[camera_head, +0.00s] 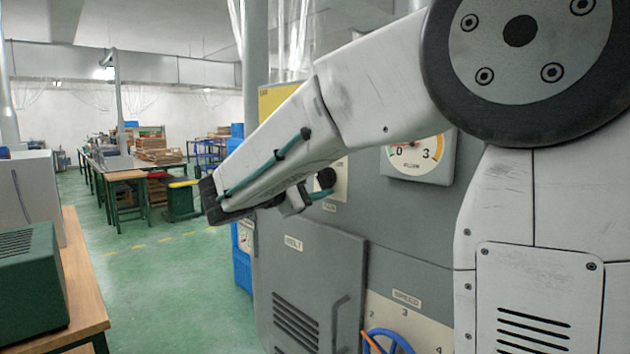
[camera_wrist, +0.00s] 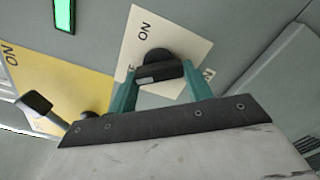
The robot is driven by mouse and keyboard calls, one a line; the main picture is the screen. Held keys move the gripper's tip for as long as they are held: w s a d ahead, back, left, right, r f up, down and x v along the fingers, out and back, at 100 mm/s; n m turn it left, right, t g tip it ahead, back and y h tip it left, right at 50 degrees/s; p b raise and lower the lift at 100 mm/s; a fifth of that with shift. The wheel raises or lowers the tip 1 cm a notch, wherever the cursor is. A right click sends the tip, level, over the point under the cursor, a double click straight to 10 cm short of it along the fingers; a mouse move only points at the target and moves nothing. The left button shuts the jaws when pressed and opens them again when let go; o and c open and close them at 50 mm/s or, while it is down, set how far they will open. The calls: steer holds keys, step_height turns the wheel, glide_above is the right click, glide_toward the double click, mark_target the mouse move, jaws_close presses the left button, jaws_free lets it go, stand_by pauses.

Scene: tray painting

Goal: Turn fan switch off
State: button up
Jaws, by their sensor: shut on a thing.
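The fan switch is a black knob with a pale stripe (camera_wrist: 160,66) on a cream plate (camera_wrist: 178,27) marked ON in the wrist view. In the head view the black knob (camera_head: 326,178) shows beside my arm, above a FAN label. My gripper (camera_wrist: 159,77) has its teal fingers on either side of the knob and is shut on it. In the head view my gripper (camera_head: 312,193) is partly hidden by my arm. The plate's other lettering is partly covered, so I cannot read the knob's setting surely.
A yellow plate (camera_wrist: 60,82) with ON lettering and a black lever (camera_wrist: 37,103) is left of the fan switch. A green lamp (camera_wrist: 64,15) glows above. Green floor (camera_head: 165,270) is open at left.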

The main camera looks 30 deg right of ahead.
steer(key=shift+f+n, duration=0.1)
steer(key=shift+n, duration=0.8)
steer(key=o, duration=1)
steer(key=a, duration=0.2)
steer(key=s+a, duration=0.1)
steer(key=a, duration=0.4)
steer(key=shift+s+a, duration=0.3)
steer(key=shift+a, duration=0.05)
